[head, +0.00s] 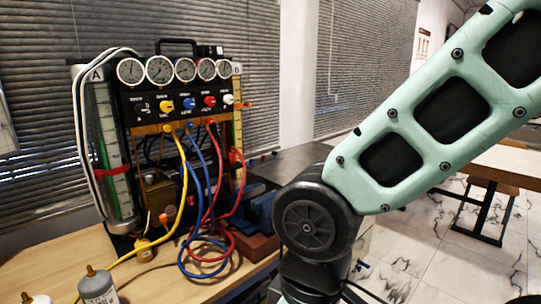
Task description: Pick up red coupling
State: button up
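The gauge rig (150,107) stands on the wooden table against the blinds. A red hose (239,185) hangs from its front and loops down among blue and yellow hoses. I cannot clearly make out a red coupling at the hose's end; it may be lost in the coils or behind my arm. A red knob (210,101) sits on the rig's panel beside blue, yellow and white ones. My arm crosses the right side of the view, and my gripper is out of the picture.
A blue vise-like block (261,208) and a reddish-brown block (252,243) stand right of the hoses, close to my arm. A yellow fitting (142,246) lies on the wooden table (55,262). Two bottles, one grey-white (98,289), stand at the front left.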

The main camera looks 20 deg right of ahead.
aim_at(232, 159)
jog(key=u, duration=1.45)
jog(key=z, duration=1.5)
jog(key=i+j+u, duration=0.25)
jog(key=i, duration=0.4)
jog(key=i+j+u, duration=0.1)
jog(key=i+u, duration=0.15)
jog(key=i, duration=0.4)
